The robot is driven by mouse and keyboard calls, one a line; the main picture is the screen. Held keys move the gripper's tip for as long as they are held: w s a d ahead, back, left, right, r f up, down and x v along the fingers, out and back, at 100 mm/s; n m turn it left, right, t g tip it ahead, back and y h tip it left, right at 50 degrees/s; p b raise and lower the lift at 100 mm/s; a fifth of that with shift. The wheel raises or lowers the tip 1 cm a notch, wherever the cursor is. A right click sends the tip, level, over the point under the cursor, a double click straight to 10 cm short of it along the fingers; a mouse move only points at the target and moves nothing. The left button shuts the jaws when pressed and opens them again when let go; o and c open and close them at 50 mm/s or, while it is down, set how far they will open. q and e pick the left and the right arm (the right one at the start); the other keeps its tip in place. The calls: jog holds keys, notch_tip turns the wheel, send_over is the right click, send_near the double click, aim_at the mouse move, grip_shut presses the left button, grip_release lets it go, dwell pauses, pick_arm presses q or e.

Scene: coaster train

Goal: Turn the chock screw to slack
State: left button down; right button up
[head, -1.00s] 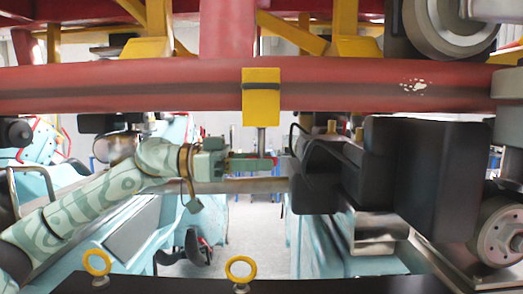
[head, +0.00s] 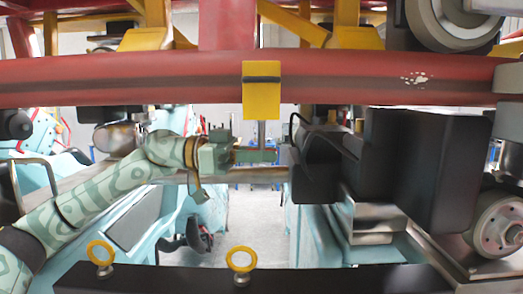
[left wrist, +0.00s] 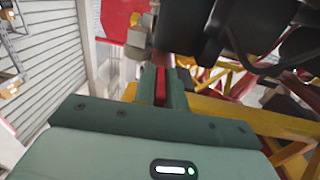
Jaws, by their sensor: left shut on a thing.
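A yellow block (head: 261,90) sits on the red tube in the head view, with a thin grey rod (head: 262,132) hanging from it; this looks like the chock screw. My left gripper (head: 256,156) is at the rod's lower end, its fingers pointing right. In the left wrist view, its fingers (left wrist: 160,84) are shut on a narrow red piece (left wrist: 160,86), which looks like the screw's handle. My right gripper is not in view.
The red tube (head: 150,80) runs across just above my left gripper. Large black housings (head: 428,170) stand close to the right of the fingertips. A dark bar with yellow rings (head: 242,259) crosses the bottom. An open aisle (head: 255,225) lies below and behind the gripper.

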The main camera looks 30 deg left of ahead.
pick_arm(q)
jog(key=m+g+p, duration=0.1)
jog(key=m+g+h+p, duration=0.1)
jog(key=g, duration=0.1)
jog(key=shift+r+p, duration=0.35)
jog(key=shift+p, duration=0.05)
jog(key=m+g+h+p, duration=0.1)
jog(key=m+g, duration=0.1)
jog(key=shift+g, duration=0.4)
jog(key=m+g, duration=0.2)
jog(key=g, duration=0.1)
jog(key=m+g, duration=0.2)
jog(key=g, duration=0.2)
jog(key=shift+f+m, duration=0.2)
jog(key=shift+m, duration=0.1)
jog(key=shift+m+g+y, duration=0.7)
jog(key=shift+m+g, duration=0.3)
jog(key=shift+g, duration=0.6)
jog(key=shift+f+m+g+y, duration=0.1)
jog(key=shift+m+g+y, duration=0.25)
jog(key=shift+g, duration=0.25)
jog(key=c, duration=1.5)
grip_release()
jog(key=shift+t, duration=0.3)
